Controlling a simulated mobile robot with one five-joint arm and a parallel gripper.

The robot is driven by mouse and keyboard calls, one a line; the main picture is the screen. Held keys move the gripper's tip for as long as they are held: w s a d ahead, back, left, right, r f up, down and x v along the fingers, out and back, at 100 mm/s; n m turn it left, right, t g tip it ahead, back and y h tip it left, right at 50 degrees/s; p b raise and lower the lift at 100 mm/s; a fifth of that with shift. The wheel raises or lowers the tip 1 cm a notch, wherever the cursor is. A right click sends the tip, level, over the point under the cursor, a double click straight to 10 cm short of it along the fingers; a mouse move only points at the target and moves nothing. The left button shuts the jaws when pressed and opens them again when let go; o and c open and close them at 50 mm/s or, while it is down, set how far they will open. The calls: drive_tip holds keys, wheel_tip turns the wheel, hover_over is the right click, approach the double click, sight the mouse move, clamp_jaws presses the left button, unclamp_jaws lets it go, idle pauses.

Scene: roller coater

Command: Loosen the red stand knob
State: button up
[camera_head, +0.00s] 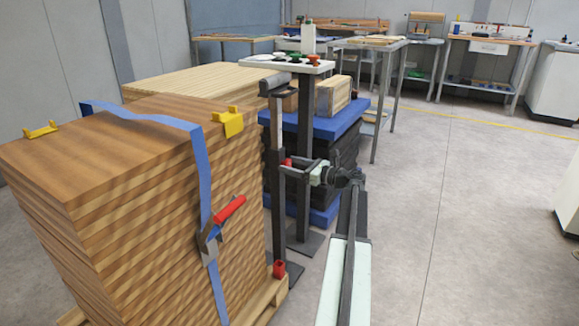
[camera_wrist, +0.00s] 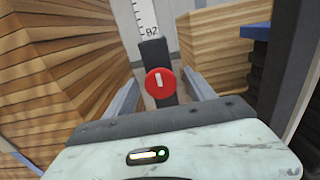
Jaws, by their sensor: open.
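The red stand knob (camera_wrist: 160,83) is a round red disc with a white mark, facing me in the wrist view. It sits on a dark block (camera_wrist: 155,55) on the stand. In the head view the knob (camera_head: 287,162) is small and partly hidden by my gripper, on the upright post of the stand (camera_head: 278,205). My gripper (camera_wrist: 161,82) is open, with one finger to each side of the knob in the picture. I see gaps on both sides; whether the knob lies between the fingers in depth I cannot tell. My gripper also shows in the head view (camera_head: 298,170).
A strapped wood stack (camera_head: 110,190) stands left of the stand, with a red-handled tool (camera_head: 225,215) on its blue strap. Behind are a small white-topped table (camera_head: 290,67) and a dark stack with a blue top (camera_head: 345,122). Open floor (camera_head: 470,200) lies to the right.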

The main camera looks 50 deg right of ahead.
drive_tip(key=c, duration=1.1)
drive_tip(key=shift+w+a, duration=0.1)
drive_tip(key=shift+a, duration=0.2)
drive_tip(key=shift+c, duration=1.1)
drive_tip(key=shift+d, duration=0.2)
drive_tip(key=shift+n, duration=0.4)
drive_tip(key=n, duration=0.2)
drive_tip(key=shift+f+n, duration=0.1)
drive_tip(key=shift+n, duration=0.3)
drive_tip(key=n, duration=1.6)
drive_tip(key=shift+s+a+f+n+b, duration=0.2)
drive_tip(key=shift+s+f+n+b, duration=0.1)
drive_tip(key=shift+n+b, duration=0.1)
drive_tip(key=shift+w, duration=0.1)
